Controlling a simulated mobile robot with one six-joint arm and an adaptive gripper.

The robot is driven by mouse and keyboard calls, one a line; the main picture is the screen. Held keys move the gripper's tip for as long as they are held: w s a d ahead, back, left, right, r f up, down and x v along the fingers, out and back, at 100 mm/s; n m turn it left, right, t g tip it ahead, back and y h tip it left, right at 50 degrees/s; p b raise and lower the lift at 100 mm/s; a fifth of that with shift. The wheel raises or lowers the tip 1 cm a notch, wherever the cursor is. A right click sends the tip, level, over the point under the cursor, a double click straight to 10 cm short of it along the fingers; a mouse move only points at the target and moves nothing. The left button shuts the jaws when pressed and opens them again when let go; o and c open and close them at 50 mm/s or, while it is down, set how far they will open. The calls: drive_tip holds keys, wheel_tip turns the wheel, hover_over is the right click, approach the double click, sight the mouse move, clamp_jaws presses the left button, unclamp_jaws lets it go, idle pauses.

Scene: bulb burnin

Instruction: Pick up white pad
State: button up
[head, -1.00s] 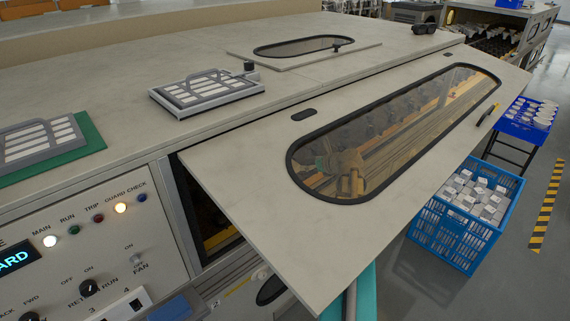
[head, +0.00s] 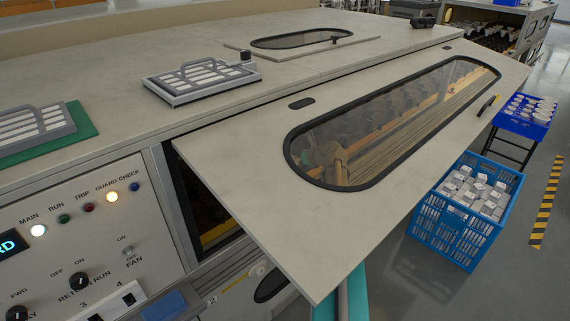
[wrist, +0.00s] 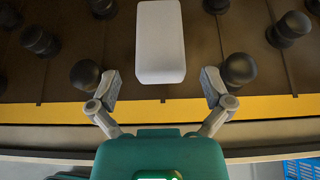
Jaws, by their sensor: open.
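In the wrist view a white pad (wrist: 160,42), a pale block with rounded corners, lies on a dark brown slatted surface at the top centre. My gripper (wrist: 160,84) is open, with one grey finger to each side of the pad's near end. The fingers do not touch the pad; a gap shows on both sides. Whether the fingertips are at the pad's height cannot be told. The pad and my gripper do not show in the head view.
Black knobs (wrist: 85,75) stand on both sides of the pad, close to the fingers. A yellow strip (wrist: 270,107) edges the surface. In the head view a large windowed panel (head: 250,215) slants over the machine's opening. A blue crate (head: 445,232) holds white boxes.

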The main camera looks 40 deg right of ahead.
drive_tip(key=shift+x, duration=1.05)
drive_tip(key=shift+w+b, duration=0.1)
drive_tip(key=shift+b, duration=0.2)
drive_tip(key=shift+r+b+x, duration=0.2)
drive_tip(key=shift+b+x, duration=0.8)
drive_tip(key=shift+x, duration=1.5)
drive_tip(key=shift+w, duration=0.1)
drive_tip(key=c, duration=0.9)
drive_tip(key=shift+r, duration=0.25)
wheel_tip(320, 180, up, 10)
drive_tip(key=p, duration=1)
drive_tip(key=shift+f, duration=0.2)
